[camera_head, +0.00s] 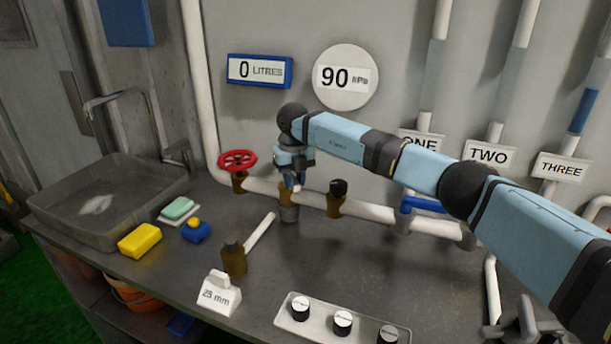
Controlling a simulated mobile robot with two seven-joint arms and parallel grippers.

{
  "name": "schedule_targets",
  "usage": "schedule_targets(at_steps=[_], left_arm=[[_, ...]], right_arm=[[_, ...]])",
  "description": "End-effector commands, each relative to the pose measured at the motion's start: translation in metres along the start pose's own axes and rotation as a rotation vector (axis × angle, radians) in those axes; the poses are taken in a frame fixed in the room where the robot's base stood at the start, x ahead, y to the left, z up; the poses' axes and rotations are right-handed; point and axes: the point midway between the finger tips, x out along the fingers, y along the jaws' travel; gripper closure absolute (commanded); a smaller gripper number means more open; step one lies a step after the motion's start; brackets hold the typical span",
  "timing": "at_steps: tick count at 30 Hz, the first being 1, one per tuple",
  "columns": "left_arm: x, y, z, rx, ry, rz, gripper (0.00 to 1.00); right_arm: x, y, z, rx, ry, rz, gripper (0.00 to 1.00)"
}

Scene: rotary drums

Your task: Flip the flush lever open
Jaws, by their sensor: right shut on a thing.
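My right arm reaches in from the right, and its gripper (297,186) points down at a brass valve (285,196) on the white horizontal pipe. The gripper is shut on a small part at this valve, which appears to be the flush lever. Its fingers mostly hide that part, so I cannot tell the lever's angle. A short grey cylinder (289,214) sits just below the valve. My left gripper is not in view.
A red handwheel (238,160) stands left of the gripper, and a black-capped brass fitting (336,198) stands right. A blue handle (422,204) is farther along the pipe. Gauges reading 0 litres (260,71) and 90 (345,77) hang above. Knobs (342,322) line the front.

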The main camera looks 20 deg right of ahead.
Motion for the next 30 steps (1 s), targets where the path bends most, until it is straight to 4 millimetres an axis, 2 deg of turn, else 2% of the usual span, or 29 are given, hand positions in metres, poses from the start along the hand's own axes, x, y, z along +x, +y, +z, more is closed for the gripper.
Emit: schedule_targets(at_steps=[18, 30], left_arm=[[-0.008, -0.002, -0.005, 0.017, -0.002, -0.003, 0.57], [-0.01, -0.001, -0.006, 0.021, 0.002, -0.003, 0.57]], right_arm=[[-0.002, 0.027, 0.009, 0.557, -0.003, 0.001, 1.0], [-0.002, 0.035, 0.015, 0.76, -0.003, 0.001, 1.0]])
